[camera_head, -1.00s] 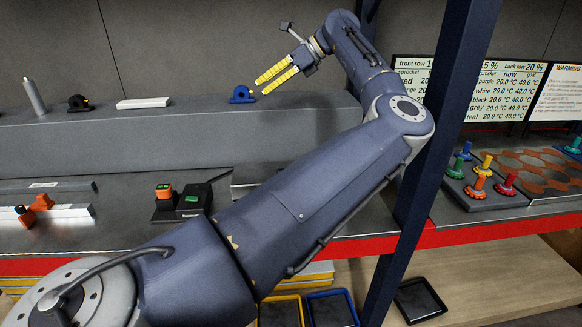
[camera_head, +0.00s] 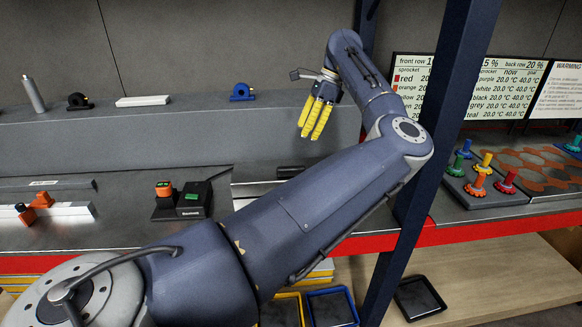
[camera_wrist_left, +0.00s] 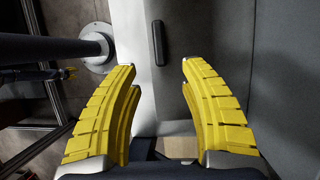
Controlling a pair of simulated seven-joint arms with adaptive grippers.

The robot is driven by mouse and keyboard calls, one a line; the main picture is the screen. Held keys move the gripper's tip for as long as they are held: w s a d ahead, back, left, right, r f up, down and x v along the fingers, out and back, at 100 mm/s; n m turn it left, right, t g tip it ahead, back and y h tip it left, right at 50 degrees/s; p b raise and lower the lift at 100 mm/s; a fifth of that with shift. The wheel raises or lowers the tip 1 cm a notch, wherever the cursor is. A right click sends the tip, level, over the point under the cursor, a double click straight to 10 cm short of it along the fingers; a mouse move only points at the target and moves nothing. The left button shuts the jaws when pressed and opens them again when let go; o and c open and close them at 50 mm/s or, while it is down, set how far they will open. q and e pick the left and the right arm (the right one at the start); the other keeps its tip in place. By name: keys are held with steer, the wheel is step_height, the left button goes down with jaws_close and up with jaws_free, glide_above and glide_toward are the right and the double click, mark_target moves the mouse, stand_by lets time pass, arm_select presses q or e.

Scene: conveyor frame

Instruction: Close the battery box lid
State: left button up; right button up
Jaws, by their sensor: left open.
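My left gripper (camera_head: 310,130) is open and empty, its yellow fingers pointing down above the grey ledge in the head view. In the left wrist view the spread fingers (camera_wrist_left: 158,68) have a gap between them. A dark elongated bar (camera_wrist_left: 157,43) lies on a grey metal surface beyond this gap, apart from the fingers. A dark low piece (camera_head: 290,172) shows just above my arm in the head view; I cannot tell whether it is the same bar. No battery box lid can be made out for certain; my arm hides part of the bench. My right gripper is out of view.
A black holder (camera_head: 193,208) with an orange block (camera_head: 164,189) stands left of my arm. A blue clamp (camera_head: 241,92) and a white bar (camera_head: 142,101) sit on the ledge. A dark frame post (camera_head: 440,120) rises close right of my arm. Coloured knobs (camera_head: 480,180) are further right.

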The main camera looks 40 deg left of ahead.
mark_target(291, 167)
arm_select(q)
steer(key=x, duration=1.3)
steer(key=shift+a, duration=0.1)
jaws_close()
